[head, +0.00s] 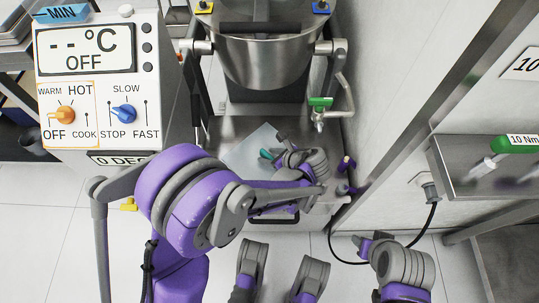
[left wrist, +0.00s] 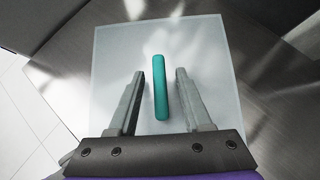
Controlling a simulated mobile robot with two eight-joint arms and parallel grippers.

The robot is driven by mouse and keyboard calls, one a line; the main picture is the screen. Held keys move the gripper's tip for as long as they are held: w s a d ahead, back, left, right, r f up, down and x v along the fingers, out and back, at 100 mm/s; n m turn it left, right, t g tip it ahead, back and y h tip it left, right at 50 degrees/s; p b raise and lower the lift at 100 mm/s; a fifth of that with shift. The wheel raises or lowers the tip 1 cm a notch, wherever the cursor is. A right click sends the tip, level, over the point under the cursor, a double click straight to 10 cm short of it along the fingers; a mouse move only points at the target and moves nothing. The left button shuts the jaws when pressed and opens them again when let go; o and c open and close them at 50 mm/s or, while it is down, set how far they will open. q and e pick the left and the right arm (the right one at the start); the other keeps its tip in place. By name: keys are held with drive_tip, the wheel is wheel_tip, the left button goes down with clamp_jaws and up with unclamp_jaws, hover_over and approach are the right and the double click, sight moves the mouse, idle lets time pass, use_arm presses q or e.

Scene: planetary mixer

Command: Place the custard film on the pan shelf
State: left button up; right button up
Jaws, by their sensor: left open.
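The custard film (head: 243,153) is a pale, translucent square sheet with a teal grip bar. It appears to lie flat on the steel pan shelf (head: 225,126) below the mixer bowl. In the left wrist view the film (left wrist: 215,50) fills the middle, with brushed steel around it. The teal bar (left wrist: 160,88) stands between the fingers of my left gripper (left wrist: 158,75), with a gap on each side. My left gripper is open; in the head view it (head: 276,151) covers the film's right part. Part of my right arm shows at lower right, but its jaws cannot be made out.
The control panel (head: 97,80) stands at left. A wall (head: 385,90) closes the right side, with a steel side shelf (head: 500,180) and a black cable (head: 432,217).

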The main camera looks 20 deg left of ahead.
use_arm(q)
drive_tip(key=p+v, duration=0.3)
drive_tip(key=v, duration=0.9)
drive_tip(key=s+a+r+n+h, duration=0.1)
drive_tip(key=s+a+n+h, duration=0.3)
drive_tip(key=n, duration=0.8)
drive_tip(key=s+a+r+n+h, duration=0.2)
drive_tip(key=s+a+n+h, duration=0.1)
drive_tip(key=s+a+n, duration=0.5)
drive_tip(key=s+n, duration=0.3)
drive_tip(key=s, duration=0.2)
drive_tip(key=shift+n+h, duration=0.4)
drive_tip(key=shift+r, duration=0.1)
